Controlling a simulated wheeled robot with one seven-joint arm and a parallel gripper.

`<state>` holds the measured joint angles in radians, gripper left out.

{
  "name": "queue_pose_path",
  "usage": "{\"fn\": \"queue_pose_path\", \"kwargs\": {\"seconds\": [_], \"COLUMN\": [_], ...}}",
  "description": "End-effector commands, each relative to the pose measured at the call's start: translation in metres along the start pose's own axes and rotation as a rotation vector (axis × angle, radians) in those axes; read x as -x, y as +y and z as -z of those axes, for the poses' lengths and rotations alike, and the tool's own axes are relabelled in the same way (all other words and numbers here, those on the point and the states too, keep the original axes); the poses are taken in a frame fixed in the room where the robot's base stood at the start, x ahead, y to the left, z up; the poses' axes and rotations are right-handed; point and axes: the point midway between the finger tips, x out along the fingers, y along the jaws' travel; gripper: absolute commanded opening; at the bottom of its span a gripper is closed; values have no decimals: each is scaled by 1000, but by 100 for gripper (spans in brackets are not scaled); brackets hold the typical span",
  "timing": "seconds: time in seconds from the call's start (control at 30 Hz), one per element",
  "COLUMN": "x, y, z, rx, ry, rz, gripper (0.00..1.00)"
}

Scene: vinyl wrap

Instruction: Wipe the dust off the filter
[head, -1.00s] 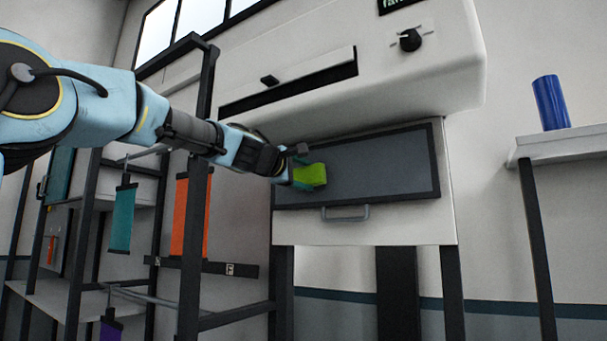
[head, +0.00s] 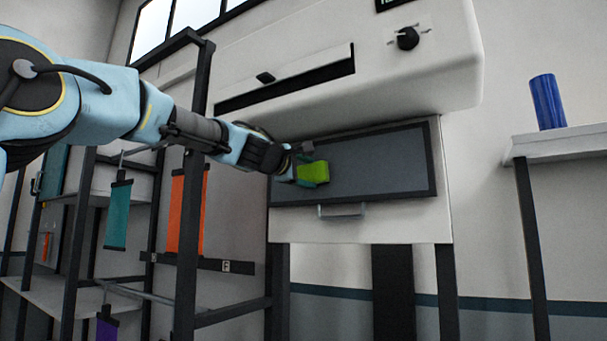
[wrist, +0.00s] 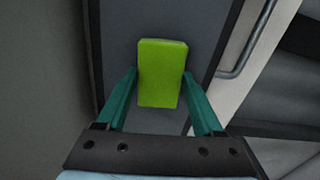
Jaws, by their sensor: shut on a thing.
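A lime-green sponge (head: 315,173) is held between the teal fingers of my gripper (head: 296,172). In the wrist view the sponge (wrist: 162,72) sits between the two fingertips of my gripper (wrist: 160,80), in front of the grey filter panel. The filter (head: 385,163) is a dark grey rectangle in a black frame on the front of the white machine. The sponge is at the filter's left part; whether it touches the surface I cannot tell. No distinct dust shows on the filter. The gripper and sponge hide part of its left end.
A metal handle (head: 342,211) sticks out below the filter, and shows in the wrist view (wrist: 246,45). The machine's hood (head: 400,85) overhangs above. A black rack post (head: 197,150) with an orange sheet (head: 187,210) stands left, close to my arm. A blue cylinder (head: 547,102) stands on a right-hand shelf.

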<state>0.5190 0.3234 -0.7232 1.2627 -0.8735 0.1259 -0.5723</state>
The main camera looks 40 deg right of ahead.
Motion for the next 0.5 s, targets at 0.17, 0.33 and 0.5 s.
{"fn": "queue_pose_path", "kwargs": {"seconds": [0.17, 0.33, 0.5], "x": [1, 1, 0], "y": [-2, -2, -2], "z": [-16, -19, -30], "rx": [-1, -1, -1], "ry": [-2, 0, -2], "rz": [1, 0, 1], "gripper": [24, 24, 24]}}
